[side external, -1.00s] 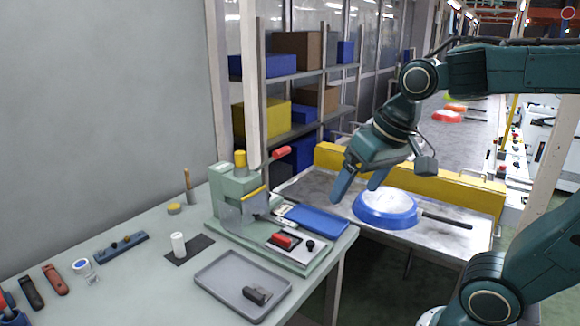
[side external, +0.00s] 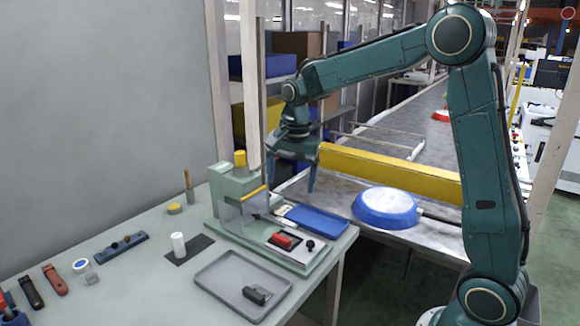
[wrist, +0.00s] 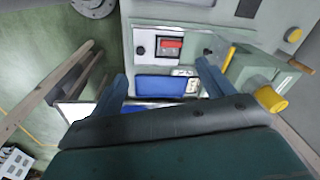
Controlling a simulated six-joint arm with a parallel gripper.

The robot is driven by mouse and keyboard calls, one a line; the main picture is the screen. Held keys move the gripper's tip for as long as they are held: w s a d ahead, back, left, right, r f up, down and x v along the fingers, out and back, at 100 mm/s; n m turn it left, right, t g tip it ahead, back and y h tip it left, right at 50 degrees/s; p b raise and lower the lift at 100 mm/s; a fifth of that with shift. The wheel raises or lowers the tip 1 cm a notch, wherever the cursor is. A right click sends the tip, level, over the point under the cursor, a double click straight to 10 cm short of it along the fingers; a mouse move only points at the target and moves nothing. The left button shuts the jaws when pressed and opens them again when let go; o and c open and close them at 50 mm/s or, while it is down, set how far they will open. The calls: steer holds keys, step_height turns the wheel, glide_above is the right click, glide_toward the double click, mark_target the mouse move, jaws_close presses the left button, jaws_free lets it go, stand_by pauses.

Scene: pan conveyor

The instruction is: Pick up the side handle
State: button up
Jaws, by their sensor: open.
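A small black part (side external: 257,295), which looks like the side handle, lies in a grey tray (side external: 222,296) at the front of the bench in the side view. My gripper (side external: 290,184) is open and empty. It points down above the far end of the bench, behind the green press, well away from the black part. In the wrist view my open fingers (wrist: 163,80) frame the blue tray (wrist: 165,86) below. I cannot make out the black part in the wrist view. A blue pan (side external: 385,207) with a long dark handle lies on the conveyor.
The green press (side external: 228,205) with a red clamp (side external: 281,240) stands between my gripper and the grey tray. A yellow rail (side external: 390,174) runs behind the pan. A white cylinder (side external: 178,245) and a blue holder (side external: 121,247) stand left on the bench.

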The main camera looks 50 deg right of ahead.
steer(key=w+d+f+m+g, duration=0.1)
steer(key=w+d+f+m, duration=0.2)
steer(key=w+f, duration=0.2)
steer(key=shift+d+f+m, duration=0.15)
steer(key=shift+f+m, duration=0.15)
steer(key=shift+f, duration=0.5)
glide_above(283, 237)
step_height(283, 237, down, 8)
steer(key=shift+f, duration=0.3)
steer(key=shift+f, duration=0.15)
steer(key=shift+w+d+f, duration=0.1)
steer(key=shift+f, duration=1.15)
steer(key=shift+w+f, duration=0.1)
steer(key=shift+f, duration=1.1)
steer(key=shift+c, duration=0.2)
steer(key=c, duration=1.1)
